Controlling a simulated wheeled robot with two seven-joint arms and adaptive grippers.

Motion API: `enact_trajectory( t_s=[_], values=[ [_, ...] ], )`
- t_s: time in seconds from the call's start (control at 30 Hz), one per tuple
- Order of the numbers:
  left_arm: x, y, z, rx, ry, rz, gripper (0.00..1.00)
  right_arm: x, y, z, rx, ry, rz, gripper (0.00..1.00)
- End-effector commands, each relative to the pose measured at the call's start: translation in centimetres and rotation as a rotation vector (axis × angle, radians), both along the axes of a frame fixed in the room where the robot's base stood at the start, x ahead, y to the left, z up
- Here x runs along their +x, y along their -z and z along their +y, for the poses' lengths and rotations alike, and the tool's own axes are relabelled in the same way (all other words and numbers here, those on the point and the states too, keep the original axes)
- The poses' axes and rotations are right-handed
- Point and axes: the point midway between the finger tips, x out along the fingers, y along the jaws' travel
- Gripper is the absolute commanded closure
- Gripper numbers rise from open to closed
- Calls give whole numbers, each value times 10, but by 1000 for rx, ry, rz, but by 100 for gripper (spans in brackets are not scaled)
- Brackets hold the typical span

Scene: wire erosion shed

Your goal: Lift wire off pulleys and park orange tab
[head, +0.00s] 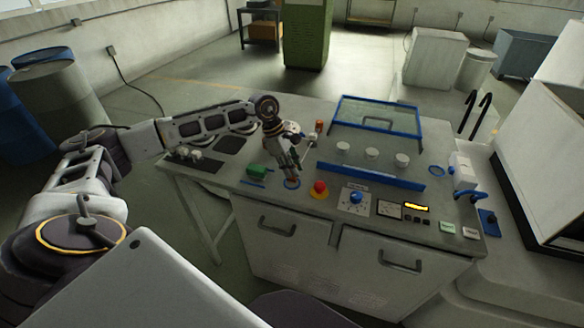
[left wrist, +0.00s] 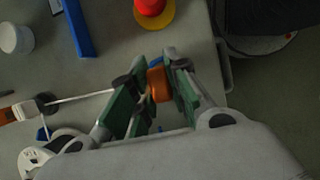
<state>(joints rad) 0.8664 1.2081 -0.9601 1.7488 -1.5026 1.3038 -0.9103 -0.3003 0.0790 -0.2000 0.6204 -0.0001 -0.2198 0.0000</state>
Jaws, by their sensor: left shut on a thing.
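My left gripper (head: 291,175) is low over the front left of the machine top, beside the red button. In the left wrist view its green-padded fingers (left wrist: 157,80) are shut on the orange tab (left wrist: 158,84). A thin pale wire (left wrist: 82,97) runs from the tab to the left, to a dark round end on an orange-and-white piece (left wrist: 20,111). Several white round pulleys (head: 372,154) stand in a row behind the blue front rail (head: 371,177). Whether the wire touches them cannot be told. My right gripper is not in view.
The red button (head: 320,187) sits on a yellow base close to my left gripper. A blue-framed clear guard (head: 376,121) stands behind the pulleys.

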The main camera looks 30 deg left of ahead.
Motion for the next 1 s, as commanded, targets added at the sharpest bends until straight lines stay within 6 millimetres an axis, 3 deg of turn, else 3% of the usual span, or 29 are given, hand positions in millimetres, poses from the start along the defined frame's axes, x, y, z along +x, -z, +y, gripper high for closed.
enact_trajectory(
  t_s=[0.87, 0.9, 1.0],
  values=[
    [0, 11, 0, 0, 0, 0, 100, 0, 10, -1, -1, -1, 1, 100],
    [0, 11, 0, 0, 0, 0, 81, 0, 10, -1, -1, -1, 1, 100],
    [0, 11, 0, 0, 0, 0, 68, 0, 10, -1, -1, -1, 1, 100]
  ],
)
